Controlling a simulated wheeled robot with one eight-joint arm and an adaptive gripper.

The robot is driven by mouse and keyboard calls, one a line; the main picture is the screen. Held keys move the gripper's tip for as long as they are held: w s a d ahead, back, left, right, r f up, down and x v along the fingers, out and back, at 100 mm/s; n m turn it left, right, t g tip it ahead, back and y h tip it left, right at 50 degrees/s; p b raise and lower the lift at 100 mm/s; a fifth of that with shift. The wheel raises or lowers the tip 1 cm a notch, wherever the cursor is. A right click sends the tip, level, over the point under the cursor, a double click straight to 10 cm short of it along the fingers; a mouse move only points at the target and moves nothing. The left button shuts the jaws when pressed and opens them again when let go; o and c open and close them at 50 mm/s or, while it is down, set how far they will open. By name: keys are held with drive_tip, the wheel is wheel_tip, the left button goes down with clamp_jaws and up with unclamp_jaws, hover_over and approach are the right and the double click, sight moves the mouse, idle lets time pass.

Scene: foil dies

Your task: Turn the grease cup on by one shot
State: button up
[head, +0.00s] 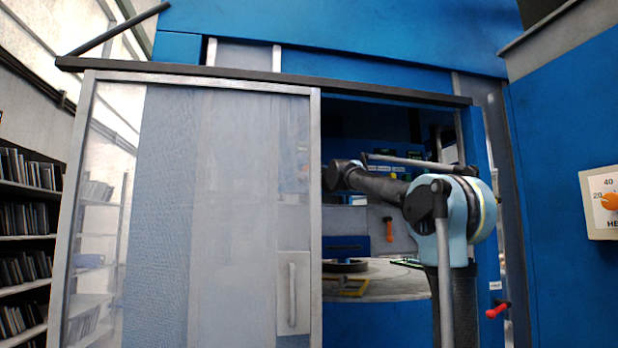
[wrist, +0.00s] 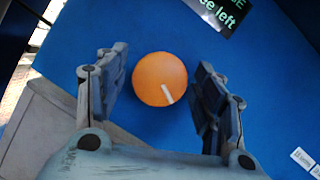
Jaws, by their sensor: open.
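An orange round cap with a short white mark (wrist: 160,79), which looks like the grease cup, sits on a blue panel in the wrist view. Its white mark points to the lower right. My gripper (wrist: 158,82) is open, with one finger on each side of the cap and a visible gap on both sides. A black label (wrist: 222,12) above right of the cap is cut off and reads "ee left". In the head view my arm reaches through the cabinet opening, and the gripper and this cap are hidden behind the sliding door.
A sliding door (head: 220,200) with a pale handle (head: 293,295) covers the left of the opening. Inside are a round table (head: 395,282) and an orange-handled tool (head: 388,228). A red lever (head: 497,310) is right of the opening. A heater dial (head: 609,201) is far right.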

drive_tip(key=v, duration=0.7)
drive_tip(key=shift+d, duration=0.1)
